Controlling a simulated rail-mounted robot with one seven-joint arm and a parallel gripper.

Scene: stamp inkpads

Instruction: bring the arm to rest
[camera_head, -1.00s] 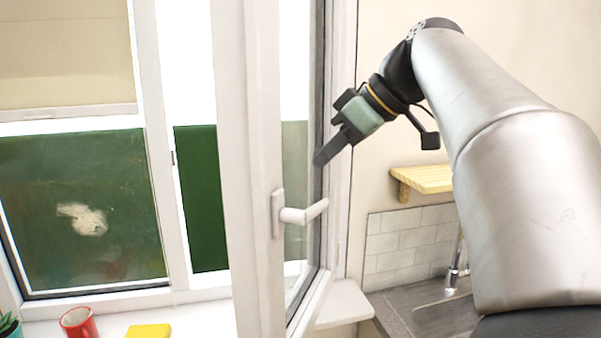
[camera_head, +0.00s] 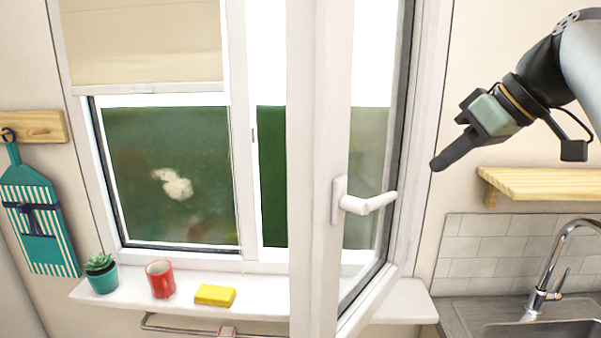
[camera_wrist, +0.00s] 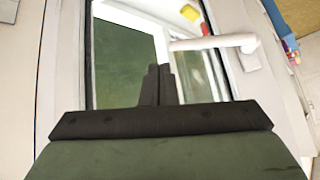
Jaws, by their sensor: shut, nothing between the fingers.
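My gripper (camera_head: 437,163) is at the right in the head view, in the air to the right of the open window sash (camera_head: 318,170) and above the wooden shelf's left end. Its dark fingers are closed together and hold nothing. In the wrist view the shut fingers (camera_wrist: 157,82) point toward the window pane, with the white window handle (camera_wrist: 215,43) beyond them to the right. The handle also shows in the head view (camera_head: 365,203), below and left of my gripper.
A wooden shelf (camera_head: 545,187) is on the right wall, with a tap (camera_head: 545,280) and sink (camera_head: 545,330) below. The sill (camera_head: 255,305) holds a plant pot (camera_head: 103,278), a red mug (camera_head: 160,279) and a yellow block (camera_head: 215,295). A teal striped apron or board (camera_head: 38,215) hangs left.

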